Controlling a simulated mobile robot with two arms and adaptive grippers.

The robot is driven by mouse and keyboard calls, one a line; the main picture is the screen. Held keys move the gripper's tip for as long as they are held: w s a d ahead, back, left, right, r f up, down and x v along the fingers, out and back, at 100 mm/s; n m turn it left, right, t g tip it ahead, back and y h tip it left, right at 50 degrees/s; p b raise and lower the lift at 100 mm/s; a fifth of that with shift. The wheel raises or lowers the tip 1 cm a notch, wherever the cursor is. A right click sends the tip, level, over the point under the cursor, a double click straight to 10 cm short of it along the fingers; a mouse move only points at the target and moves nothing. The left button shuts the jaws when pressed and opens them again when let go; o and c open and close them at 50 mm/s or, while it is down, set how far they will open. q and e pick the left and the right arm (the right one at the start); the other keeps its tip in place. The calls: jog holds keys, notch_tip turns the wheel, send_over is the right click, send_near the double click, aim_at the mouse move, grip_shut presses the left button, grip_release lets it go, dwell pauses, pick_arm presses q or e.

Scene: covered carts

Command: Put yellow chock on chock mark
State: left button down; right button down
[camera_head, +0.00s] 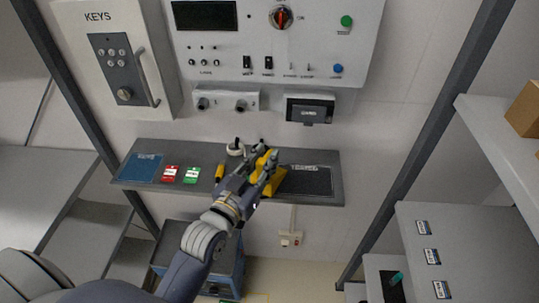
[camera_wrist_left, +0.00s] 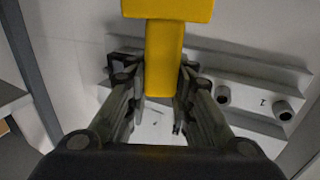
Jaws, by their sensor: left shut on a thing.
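My left gripper (camera_head: 266,166) is over the right half of the grey shelf (camera_head: 210,196) below the control panel. It is shut on the yellow chock (camera_head: 277,184), which is partly hidden by the fingers in the head view. In the left wrist view the chock (camera_wrist_left: 165,52) is a yellow block with a wider top, its narrower part between the two fingers (camera_wrist_left: 158,95). My right gripper is not in view.
The control panel (camera_head: 225,65) stands behind. A grey post (camera_head: 430,135) is at right.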

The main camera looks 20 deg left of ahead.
pick_arm(q)
jog(key=w, duration=0.4)
jog(key=shift+d+f+p, duration=0.1)
jog(key=shift+p, duration=0.2)
jog(key=shift+w+f, duration=0.15)
jog(key=shift+w, duration=0.05)
notch_tip(320, 180, down, 2)
jog(key=shift+s+f+p, duration=0.1)
jog(key=shift+p, duration=0.25)
jog(key=shift+f, duration=0.5)
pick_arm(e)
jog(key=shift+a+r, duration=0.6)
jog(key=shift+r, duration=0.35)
pick_arm(q)
jog(key=shift+f, duration=0.1)
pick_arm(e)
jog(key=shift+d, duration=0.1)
pick_arm(q)
jog(key=shift+f, duration=0.15)
jog(key=c, duration=1.4)
grip_release()
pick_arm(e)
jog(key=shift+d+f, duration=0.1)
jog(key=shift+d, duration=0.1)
